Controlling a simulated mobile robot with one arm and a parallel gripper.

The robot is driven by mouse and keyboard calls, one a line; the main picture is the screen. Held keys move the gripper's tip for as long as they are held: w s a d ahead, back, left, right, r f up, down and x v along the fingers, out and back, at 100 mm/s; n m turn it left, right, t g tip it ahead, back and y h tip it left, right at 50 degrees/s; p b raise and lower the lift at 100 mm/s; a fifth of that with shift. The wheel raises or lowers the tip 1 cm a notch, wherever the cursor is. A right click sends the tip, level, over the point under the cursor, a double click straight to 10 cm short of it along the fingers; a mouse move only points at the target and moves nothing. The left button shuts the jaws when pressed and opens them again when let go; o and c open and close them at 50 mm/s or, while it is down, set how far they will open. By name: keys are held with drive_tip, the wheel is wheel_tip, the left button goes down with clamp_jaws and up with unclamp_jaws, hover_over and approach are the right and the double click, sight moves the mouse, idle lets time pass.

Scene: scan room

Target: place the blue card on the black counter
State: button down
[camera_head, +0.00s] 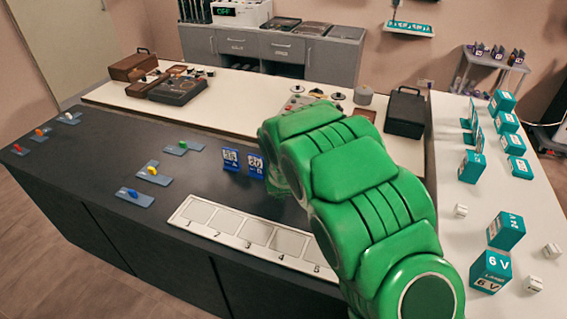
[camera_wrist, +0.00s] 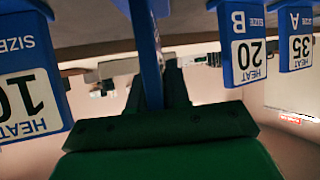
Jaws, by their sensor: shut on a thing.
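A blue card (camera_wrist: 145,45) is seen edge-on in the wrist view, between the dark fingers of my gripper (camera_wrist: 149,88), which is shut on it. The card runs up out of the frame, so I cannot tell whether it touches the counter. The wrist picture is upside down. In the head view my green arm hides the gripper and the held card. The black counter (camera_head: 100,160) fills the left and middle. Two blue cards, marked 35 (camera_head: 230,160) and 20 (camera_head: 256,166), stand on it just left of my arm.
Another blue card marked 10 (camera_wrist: 30,100) shows at the left of the wrist view. A white numbered strip (camera_head: 250,232) lies along the counter's front. Small grey plates with coloured pieces (camera_head: 152,172) lie farther left. Teal boxes (camera_head: 490,270) stand on the white right-hand counter.

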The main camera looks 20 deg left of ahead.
drive_tip(key=shift+f, duration=0.15)
drive_tip(key=c, duration=1)
unclamp_jaws()
drive_tip(key=v, duration=0.7)
drive_tip(key=shift+s, duration=0.35)
